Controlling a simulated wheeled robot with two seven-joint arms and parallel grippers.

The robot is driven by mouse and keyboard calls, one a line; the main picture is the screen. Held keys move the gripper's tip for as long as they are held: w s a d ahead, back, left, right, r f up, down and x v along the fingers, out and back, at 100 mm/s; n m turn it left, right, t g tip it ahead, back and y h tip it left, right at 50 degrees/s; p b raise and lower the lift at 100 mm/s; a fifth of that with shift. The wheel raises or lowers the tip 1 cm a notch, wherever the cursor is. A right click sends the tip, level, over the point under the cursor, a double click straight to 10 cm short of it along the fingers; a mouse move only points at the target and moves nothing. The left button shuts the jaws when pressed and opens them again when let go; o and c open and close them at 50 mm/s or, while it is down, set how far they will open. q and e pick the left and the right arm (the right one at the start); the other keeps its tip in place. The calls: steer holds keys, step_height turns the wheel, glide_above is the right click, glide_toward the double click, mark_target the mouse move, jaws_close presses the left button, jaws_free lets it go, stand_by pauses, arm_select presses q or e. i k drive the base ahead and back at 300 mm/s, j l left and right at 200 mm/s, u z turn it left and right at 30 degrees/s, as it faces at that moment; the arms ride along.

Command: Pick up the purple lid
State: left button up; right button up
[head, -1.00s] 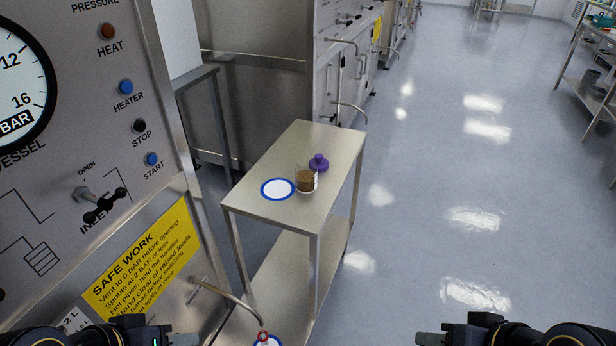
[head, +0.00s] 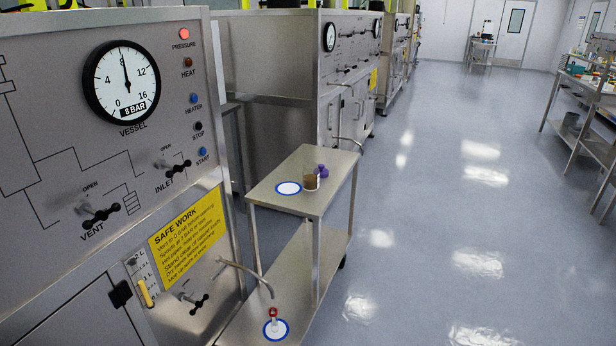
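The purple lid (head: 323,171) is small, with a knob on top. It lies on the top shelf of a steel cart (head: 275,207), right behind a clear jar of brown contents (head: 311,181). The jar partly covers it. Neither of my grippers shows in the head view now.
A white disc with a blue rim (head: 288,188) lies on the cart top left of the jar. Below, a small red-topped item (head: 273,315) stands on another blue-rimmed disc. The pressure vessel panel (head: 100,160) stands at left, its spout (head: 245,272) reaching over the lower shelf. Open floor lies right.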

mark_target(323, 172)
steer(key=l+u, duration=0.1)
steer(key=u, duration=2)
steer(key=l+u, duration=0.15)
steer(key=l, duration=2.15)
steer(key=l+u, duration=0.1)
steer(key=l, duration=2.2)
steer(key=k, duration=0.05)
